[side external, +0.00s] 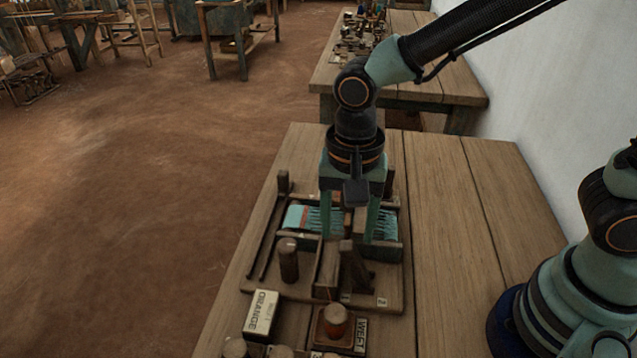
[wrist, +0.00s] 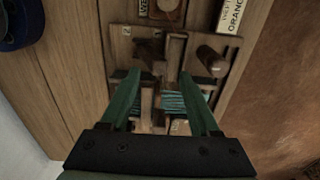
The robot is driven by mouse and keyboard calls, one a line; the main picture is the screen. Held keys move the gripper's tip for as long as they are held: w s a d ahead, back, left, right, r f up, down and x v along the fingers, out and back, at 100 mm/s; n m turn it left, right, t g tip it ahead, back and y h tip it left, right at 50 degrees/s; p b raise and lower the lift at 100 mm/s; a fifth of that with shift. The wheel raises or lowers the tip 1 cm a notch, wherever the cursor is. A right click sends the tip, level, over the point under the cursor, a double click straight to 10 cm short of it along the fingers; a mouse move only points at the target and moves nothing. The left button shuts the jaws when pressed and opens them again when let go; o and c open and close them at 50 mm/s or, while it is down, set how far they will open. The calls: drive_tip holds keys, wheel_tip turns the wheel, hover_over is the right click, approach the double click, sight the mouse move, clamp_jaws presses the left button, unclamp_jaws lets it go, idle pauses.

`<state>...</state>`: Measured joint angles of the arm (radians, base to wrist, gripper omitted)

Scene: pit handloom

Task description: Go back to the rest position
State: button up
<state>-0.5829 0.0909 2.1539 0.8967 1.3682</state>
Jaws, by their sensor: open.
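My gripper (side external: 348,226) points straight down over the small wooden loom (side external: 390,288) on the table. Its two green fingers are spread apart, one on each side of the loom's middle wooden part. The wrist view also shows my gripper (wrist: 158,95) open, with dark wooden parts between and below the fingers. Teal threads (side external: 305,218) lie on the loom on both sides of the middle. I cannot tell whether the fingertips touch anything. No object is clearly held.
An upright wooden peg (side external: 288,260) stands on the loom.

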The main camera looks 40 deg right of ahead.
drive_tip(key=shift+r, duration=0.4)
drive_tip(key=shift+w+d+r, duration=0.1)
drive_tip(key=shift+d+r, duration=0.05)
drive_tip(key=shift+d, duration=0.05)
drive_tip(key=d+r+n+t, duration=0.2)
drive_tip(key=d+r+n, duration=0.2)
drive_tip(key=d, duration=0.5)
drive_tip(key=d+r+n+t, duration=0.3)
drive_tip(key=d+r+n, duration=0.2)
drive_tip(key=d, duration=0.4)
drive_tip(key=shift+d+r+t, duration=0.15)
drive_tip(key=shift+r+t, duration=0.15)
drive_tip(key=shift+r, duration=0.45)
